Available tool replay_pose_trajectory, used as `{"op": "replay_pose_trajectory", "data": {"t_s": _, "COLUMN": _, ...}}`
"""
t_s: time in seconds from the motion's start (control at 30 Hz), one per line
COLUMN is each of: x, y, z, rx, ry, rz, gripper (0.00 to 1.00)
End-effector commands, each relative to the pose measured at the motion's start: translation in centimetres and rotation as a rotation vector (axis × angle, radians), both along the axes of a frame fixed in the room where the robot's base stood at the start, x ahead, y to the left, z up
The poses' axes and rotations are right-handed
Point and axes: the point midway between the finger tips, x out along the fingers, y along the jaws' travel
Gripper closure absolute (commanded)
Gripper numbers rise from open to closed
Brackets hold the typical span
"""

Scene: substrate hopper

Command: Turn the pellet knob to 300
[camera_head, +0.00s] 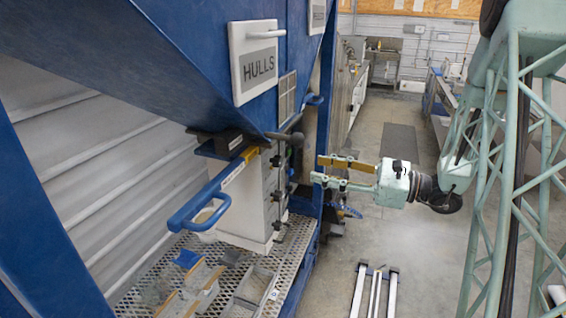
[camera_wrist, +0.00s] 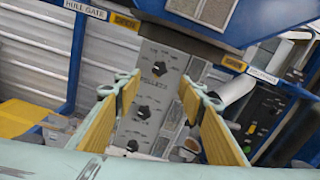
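A pale control panel (camera_wrist: 157,100) stands ahead in the wrist view, with several dark knobs in a tilted column. The top knob (camera_wrist: 159,68) sits beside lettering that seems to read PELLETS; a middle knob (camera_wrist: 143,112) and a lower knob (camera_wrist: 132,145) are below it. The dial numbers are too small to read. In the head view the panel is steeply angled, and its knobs show only as dark bumps. My gripper (camera_head: 318,169) is open and empty, right of the panel and apart from it. Its yellow-padded fingers (camera_wrist: 156,90) flank the panel in the wrist view.
A blue hopper with a HULLS sign (camera_head: 260,62) overhangs the panel. A blue handle (camera_head: 205,205) juts out at left. Loose items and trays lie on the perforated platform (camera_head: 225,265) below. Open floor (camera_head: 390,235) lies to the right.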

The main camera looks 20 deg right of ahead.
Motion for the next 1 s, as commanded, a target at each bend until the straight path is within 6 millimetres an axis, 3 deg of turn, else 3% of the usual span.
{"op": "replay_pose_trajectory", "data": {"t_s": 1.0, "x": 5.4, "y": 7.4, "z": 0.0, "rx": 0.0, "ry": 0.0, "rz": 0.002, "gripper": 0.63}}
